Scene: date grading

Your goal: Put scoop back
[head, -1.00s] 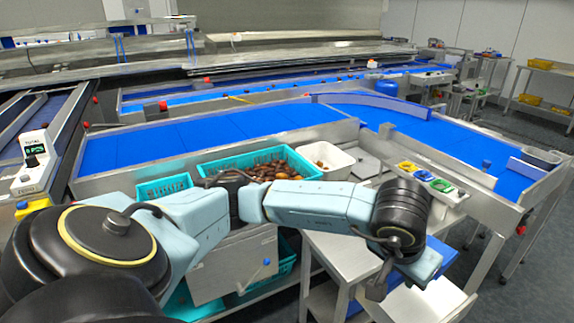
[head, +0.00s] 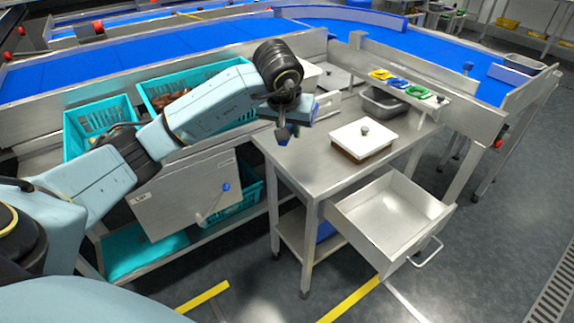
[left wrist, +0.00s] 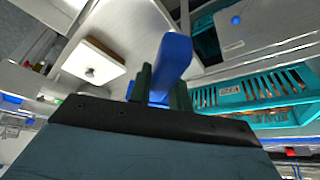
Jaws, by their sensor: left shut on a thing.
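My left gripper (head: 284,134) hangs over the left back part of the steel side table (head: 310,165), pointing down. In the left wrist view its two dark fingers (left wrist: 160,88) are shut on a blue piece (left wrist: 174,55), which looks like the scoop; only part of it shows, and its far end is hard to make out. In the head view the held piece is mostly hidden by the gripper and arm. The table's drawer (head: 400,241) stands pulled open and looks empty. My right gripper is not in view.
A white lidded box with a knob (head: 362,132) and a grey tub (head: 385,108) stand on the table. Yellow, blue and green items (head: 398,82) lie on the ledge behind. Teal crates (head: 100,112) stand left. The table's front left is bare.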

